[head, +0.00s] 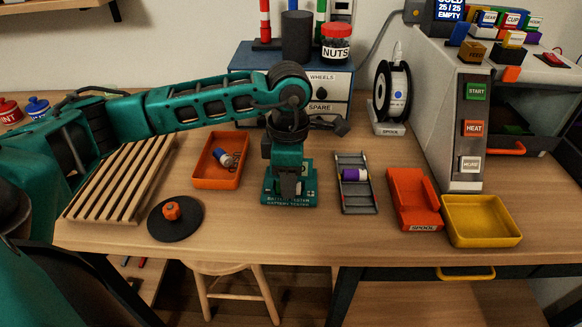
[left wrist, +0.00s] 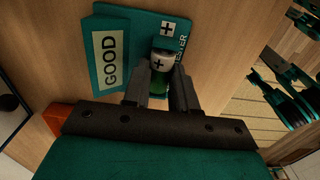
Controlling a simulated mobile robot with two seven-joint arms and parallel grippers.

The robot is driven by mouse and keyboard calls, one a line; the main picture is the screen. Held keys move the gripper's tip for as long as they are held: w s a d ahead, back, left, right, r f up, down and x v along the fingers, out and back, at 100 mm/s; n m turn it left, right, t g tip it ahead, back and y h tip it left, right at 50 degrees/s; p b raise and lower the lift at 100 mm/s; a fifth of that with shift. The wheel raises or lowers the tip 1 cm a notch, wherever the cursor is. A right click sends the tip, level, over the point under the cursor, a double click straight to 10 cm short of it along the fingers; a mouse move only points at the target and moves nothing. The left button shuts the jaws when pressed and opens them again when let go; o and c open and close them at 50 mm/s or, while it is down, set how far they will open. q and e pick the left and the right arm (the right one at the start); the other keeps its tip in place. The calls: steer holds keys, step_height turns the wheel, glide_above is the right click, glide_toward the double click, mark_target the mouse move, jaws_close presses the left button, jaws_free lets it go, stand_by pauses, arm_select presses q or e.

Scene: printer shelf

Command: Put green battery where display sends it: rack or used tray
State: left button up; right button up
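The green battery (left wrist: 160,78), with a white top marked plus, stands in the battery tester (left wrist: 166,28). The tester's display (left wrist: 108,60) reads GOOD in the left wrist view. In the head view the tester (head: 290,200) is at the middle of the table. My left gripper (head: 289,194) points down over it, its fingers on both sides of the battery with no clear gap, so it looks shut on it. A grey sloped rack (head: 357,203) to the right holds a purple battery. An orange tray (head: 218,182) to the left holds small used-looking cells. My right gripper is not in view.
A slatted wooden rack (head: 115,185) and a black disc with an orange knob (head: 176,220) lie left. An orange spool holder (head: 412,200), a yellow tray (head: 482,222) and a machine with buttons (head: 473,125) stand right. A drawer unit (head: 325,82) stands behind.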

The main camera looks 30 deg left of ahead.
arm_select(q)
jaws_close()
steer(key=shift+r, duration=0.1)
steer(key=shift+r+p, duration=2.3)
steer(key=shift+r, duration=1.15)
